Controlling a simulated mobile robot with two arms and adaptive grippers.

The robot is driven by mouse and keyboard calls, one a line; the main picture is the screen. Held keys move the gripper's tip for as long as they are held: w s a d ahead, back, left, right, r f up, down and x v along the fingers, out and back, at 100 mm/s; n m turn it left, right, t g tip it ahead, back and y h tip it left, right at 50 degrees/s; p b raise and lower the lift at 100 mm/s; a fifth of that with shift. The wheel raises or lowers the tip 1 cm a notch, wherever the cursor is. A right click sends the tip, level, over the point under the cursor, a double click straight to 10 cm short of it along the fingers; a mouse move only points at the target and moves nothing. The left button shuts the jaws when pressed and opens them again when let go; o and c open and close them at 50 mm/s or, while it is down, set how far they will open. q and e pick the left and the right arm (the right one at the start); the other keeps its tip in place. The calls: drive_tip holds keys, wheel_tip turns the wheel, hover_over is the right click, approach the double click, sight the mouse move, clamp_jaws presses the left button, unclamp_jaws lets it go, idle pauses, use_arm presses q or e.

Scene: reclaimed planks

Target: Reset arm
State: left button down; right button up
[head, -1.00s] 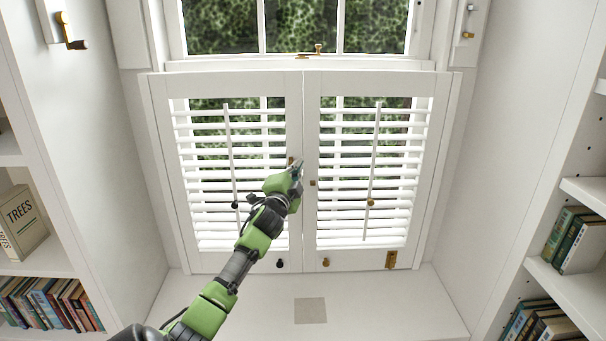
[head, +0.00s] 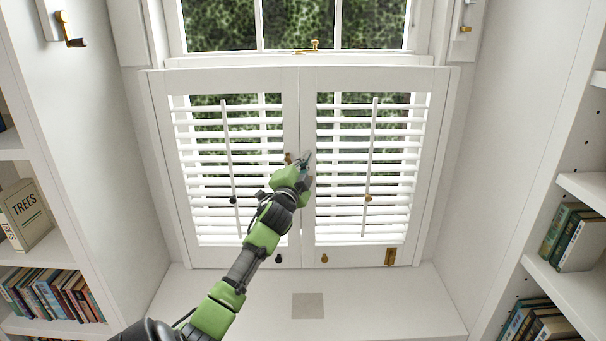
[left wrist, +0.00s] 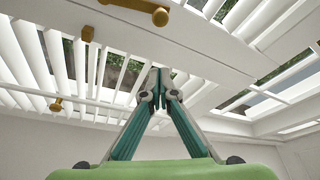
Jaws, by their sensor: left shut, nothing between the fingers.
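My green left arm reaches up from the bottom of the head view. Its gripper (head: 304,158) is in front of the meeting stiles of two white louvred shutters, the left shutter (head: 180,215) and the right shutter (head: 422,180). In the left wrist view the teal fingers (left wrist: 160,75) come together at the tips with nothing between them. A brass knob (left wrist: 160,17) and a small brass catch (left wrist: 87,33) show beyond the fingers. Whether the fingertips touch the shutter is unclear. My right gripper is not in view.
White shelves with books flank the window, including a TREES book (head: 28,215) at left and green books (head: 562,230) at right.

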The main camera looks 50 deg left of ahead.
use_arm(q)
drive_tip(key=a+b+v, duration=0.1)
drive_tip(key=b+v, duration=0.1)
drive_tip(key=v, duration=0.6)
drive_tip(key=shift+s, duration=0.35)
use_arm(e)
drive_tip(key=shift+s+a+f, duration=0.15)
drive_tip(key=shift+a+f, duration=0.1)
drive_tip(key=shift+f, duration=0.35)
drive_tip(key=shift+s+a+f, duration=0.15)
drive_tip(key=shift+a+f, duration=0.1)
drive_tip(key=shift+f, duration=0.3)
